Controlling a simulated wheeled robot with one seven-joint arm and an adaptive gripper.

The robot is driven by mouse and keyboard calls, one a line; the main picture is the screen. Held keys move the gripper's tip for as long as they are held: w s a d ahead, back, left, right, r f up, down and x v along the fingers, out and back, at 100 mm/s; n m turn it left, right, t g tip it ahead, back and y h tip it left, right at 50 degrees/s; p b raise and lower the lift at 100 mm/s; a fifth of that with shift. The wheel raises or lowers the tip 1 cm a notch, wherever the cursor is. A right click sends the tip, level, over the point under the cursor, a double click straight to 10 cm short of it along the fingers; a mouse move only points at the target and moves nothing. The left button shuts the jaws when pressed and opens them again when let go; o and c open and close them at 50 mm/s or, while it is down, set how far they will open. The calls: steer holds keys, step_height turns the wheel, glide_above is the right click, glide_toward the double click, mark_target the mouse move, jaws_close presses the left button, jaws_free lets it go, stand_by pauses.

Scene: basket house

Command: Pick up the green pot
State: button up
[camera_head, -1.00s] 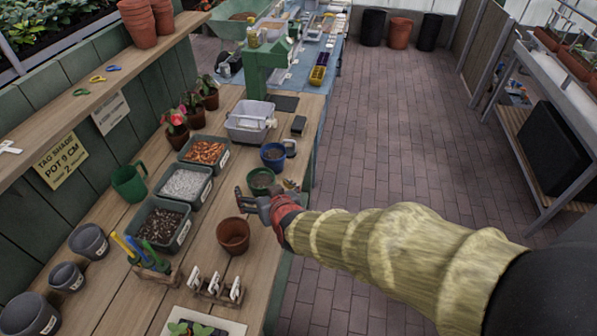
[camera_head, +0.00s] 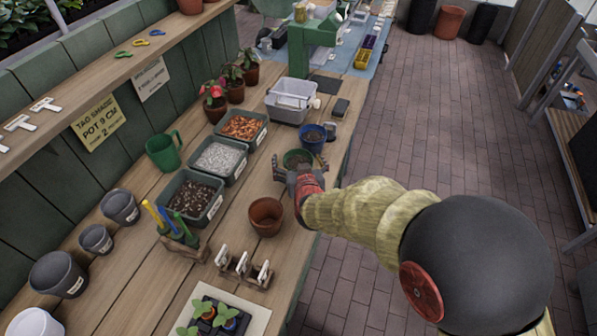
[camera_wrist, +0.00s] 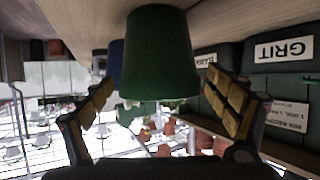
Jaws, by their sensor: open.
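The green pot (camera_head: 297,157), dark green with soil inside, stands on the bench in front of the blue pot (camera_head: 313,137). In the wrist view the green pot (camera_wrist: 160,55) is large, central and upside down, with its rim toward the bottom of the picture. My gripper (camera_head: 296,168) is open at the pot's near side. In the wrist view its yellow-padded fingers (camera_wrist: 163,92) stand apart, one on each side of the pot, with gaps visible. My gripper hides the pot's lower part in the head view.
An empty terracotta pot (camera_head: 266,216) stands just nearer on the bench. Trays of grit (camera_head: 219,160), bark (camera_head: 243,128) and dark mix (camera_head: 190,197) lie to the left. The brick aisle (camera_head: 400,110) is clear.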

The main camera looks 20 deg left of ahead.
steer(key=shift+w, duration=0.1)
steer(key=shift+c, duration=1)
steer(key=c, duration=1.1)
steer(key=shift+r, duration=0.6)
step_height(320, 180, up, 2)
steer(key=shift+r+p, duration=0.25)
steer(key=shift+p, duration=0.45)
steer(key=s+d+r+p, duration=0.1)
steer(key=s+d+r, duration=0.2)
steer(key=s+d+r+p, duration=0.2)
steer(key=s+d+r, duration=0.1)
steer(key=s, duration=0.1)
steer(key=s+d+r+p, duration=0.1)
steer(key=s+d+r, duration=0.2)
steer(key=shift+s+r+p, duration=0.2)
steer(key=shift+s+p, duration=0.1)
steer(key=shift+p, duration=0.1)
